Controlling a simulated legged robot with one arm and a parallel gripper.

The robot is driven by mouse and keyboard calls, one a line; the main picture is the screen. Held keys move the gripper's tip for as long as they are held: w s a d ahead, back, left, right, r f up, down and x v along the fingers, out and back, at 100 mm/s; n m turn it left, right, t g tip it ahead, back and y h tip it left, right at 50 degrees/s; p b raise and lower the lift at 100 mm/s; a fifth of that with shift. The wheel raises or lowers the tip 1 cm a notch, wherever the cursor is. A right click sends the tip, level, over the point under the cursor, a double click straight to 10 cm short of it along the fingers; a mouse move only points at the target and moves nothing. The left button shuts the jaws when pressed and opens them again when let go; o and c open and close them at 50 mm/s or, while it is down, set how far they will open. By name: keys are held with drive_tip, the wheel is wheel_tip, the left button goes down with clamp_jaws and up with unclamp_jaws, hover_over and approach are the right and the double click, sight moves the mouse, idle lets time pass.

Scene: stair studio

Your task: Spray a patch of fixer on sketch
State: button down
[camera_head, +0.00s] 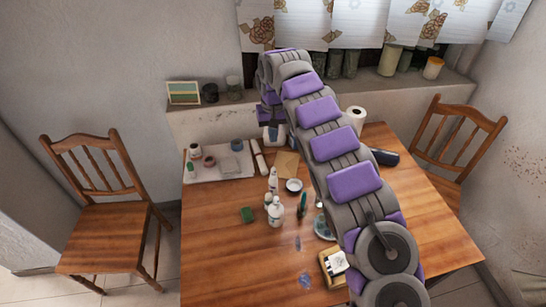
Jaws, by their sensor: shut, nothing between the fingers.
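A flat brown sheet (287,164), possibly the sketch, lies on the wooden table beyond the bottles; any drawing on it is too small to make out. A white pump bottle (276,213) stands upright near the table's middle. A slimmer pale bottle (273,180) stands behind it. I cannot tell which one holds fixer. My arm reaches up across the table and folds down at its far end. My gripper (270,116) is above the table's back part, beyond the bottles and apart from them. It is shut and empty; its fingertips are hard to make out.
A pale mat (205,174) with small jars lies at the back left. Chairs stand left (105,215) and right (455,140). The table's front left is clear.

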sight(274, 170)
wheel_tip(274, 170, down, 14)
drive_tip(key=b, duration=0.3)
drive_tip(key=shift+r, duration=0.1)
idle(0.4)
drive_tip(key=shift+s+d+f+p, duration=0.1)
drive_tip(key=shift+f+p, duration=0.2)
drive_tip(key=shift+f, duration=0.25)
drive_tip(key=shift+s+d+f+p, duration=0.1)
drive_tip(key=shift+f+p, duration=0.15)
drive_tip(key=shift+f, duration=0.3)
drive_tip(key=shift+s, duration=0.1)
wheel_tip(274, 170, up, 14)
drive_tip(key=p, duration=0.3)
drive_tip(key=shift+w+r+p, duration=0.25)
drive_tip(key=shift+w+p, duration=0.05)
drive_tip(key=shift+a, duration=0.15)
